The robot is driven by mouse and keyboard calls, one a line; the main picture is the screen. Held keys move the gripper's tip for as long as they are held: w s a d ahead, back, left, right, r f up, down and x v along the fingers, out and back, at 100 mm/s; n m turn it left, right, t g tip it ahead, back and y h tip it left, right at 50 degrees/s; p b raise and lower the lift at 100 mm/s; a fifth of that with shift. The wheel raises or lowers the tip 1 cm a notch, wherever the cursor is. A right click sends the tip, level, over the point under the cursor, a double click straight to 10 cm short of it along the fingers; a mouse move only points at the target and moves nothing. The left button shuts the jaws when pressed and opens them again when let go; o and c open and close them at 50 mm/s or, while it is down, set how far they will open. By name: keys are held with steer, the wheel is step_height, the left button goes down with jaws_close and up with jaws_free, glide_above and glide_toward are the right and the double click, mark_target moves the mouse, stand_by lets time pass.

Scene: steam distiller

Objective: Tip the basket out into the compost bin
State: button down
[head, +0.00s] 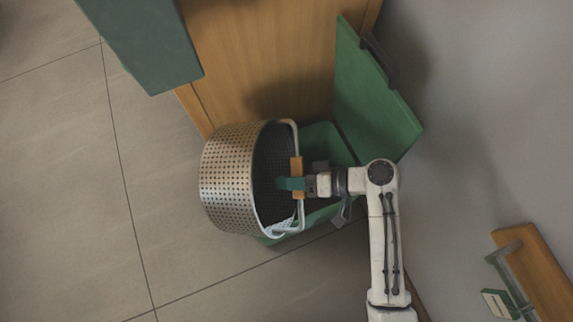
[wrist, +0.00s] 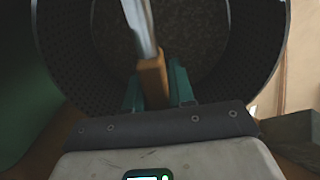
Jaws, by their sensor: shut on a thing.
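The perforated metal basket (head: 228,180) is tilted far onto its side above the green compost bin (head: 325,145), its mouth facing right. My gripper (head: 291,184) is shut on the wooden grip (head: 297,166) of the basket's handle. The bin's green lid (head: 372,105) stands open. The basket covers much of the bin's opening. In the wrist view I look into the basket (wrist: 72,62); a speckled brown surface (wrist: 190,35) shows deep inside, and I cannot tell whether it is loose material. My gripper (wrist: 155,90) shows at the handle there too.
A wooden panel (head: 255,55) stands behind the bin, with a dark green block-like shape (head: 145,40) at the upper left. A wooden piece with a metal rail (head: 540,265) is at the lower right. The tiled floor (head: 70,190) at left is clear.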

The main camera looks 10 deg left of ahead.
steer(key=d+f+y+b, duration=0.7)
steer(key=d+y+b, duration=0.2)
steer(key=b, duration=0.8)
steer(key=shift+w+d+g+y, duration=0.3)
steer(key=shift+w+d, duration=0.1)
steer(key=shift+d, duration=0.5)
stand_by(0.5)
steer(key=shift+f, duration=0.1)
stand_by(1.5)
